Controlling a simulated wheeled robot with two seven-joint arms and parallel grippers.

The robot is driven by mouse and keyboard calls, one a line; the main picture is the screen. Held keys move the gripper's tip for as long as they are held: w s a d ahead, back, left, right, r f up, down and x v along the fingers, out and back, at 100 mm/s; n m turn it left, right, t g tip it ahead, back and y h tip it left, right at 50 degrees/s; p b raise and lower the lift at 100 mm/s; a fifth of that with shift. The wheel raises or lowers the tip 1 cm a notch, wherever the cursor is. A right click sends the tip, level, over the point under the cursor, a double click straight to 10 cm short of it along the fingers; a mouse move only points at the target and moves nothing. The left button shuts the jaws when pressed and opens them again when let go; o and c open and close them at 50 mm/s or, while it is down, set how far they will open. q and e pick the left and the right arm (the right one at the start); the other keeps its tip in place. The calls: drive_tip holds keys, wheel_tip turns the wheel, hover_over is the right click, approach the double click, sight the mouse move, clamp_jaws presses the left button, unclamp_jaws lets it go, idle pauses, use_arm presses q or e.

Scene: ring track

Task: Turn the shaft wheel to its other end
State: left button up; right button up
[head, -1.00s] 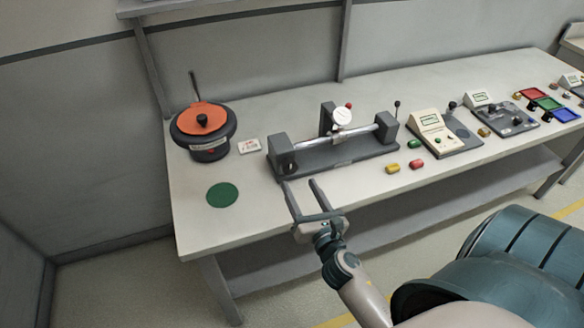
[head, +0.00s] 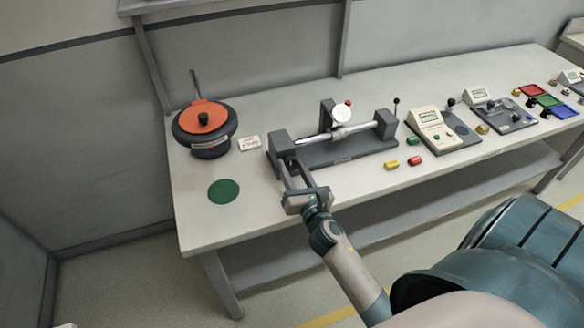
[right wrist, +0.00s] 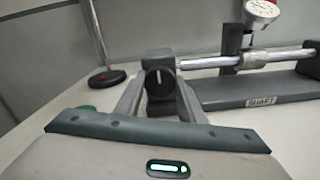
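The shaft rig is a dark grey base (head: 340,156) on the bench, with a bright shaft (head: 318,137) lying between two end blocks. The shaft wheel, a dark round knob with a white mark (right wrist: 160,80), faces me on the left end block in the right wrist view. The mark points about straight up. My right gripper (right wrist: 160,84) has one finger on each side of the wheel and appears shut on it. In the head view the gripper (head: 288,162) is at the rig's left end and hides the wheel. My left gripper is not in view.
A round dial gauge (head: 342,112) stands over the shaft. An orange-topped dark pot (head: 205,142) and a green disc (head: 223,191) are to the left. Yellow (head: 391,165) and red (head: 416,161) pieces lie right of the rig. The bench front is clear.

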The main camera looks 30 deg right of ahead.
drive_tip(key=c, duration=0.4)
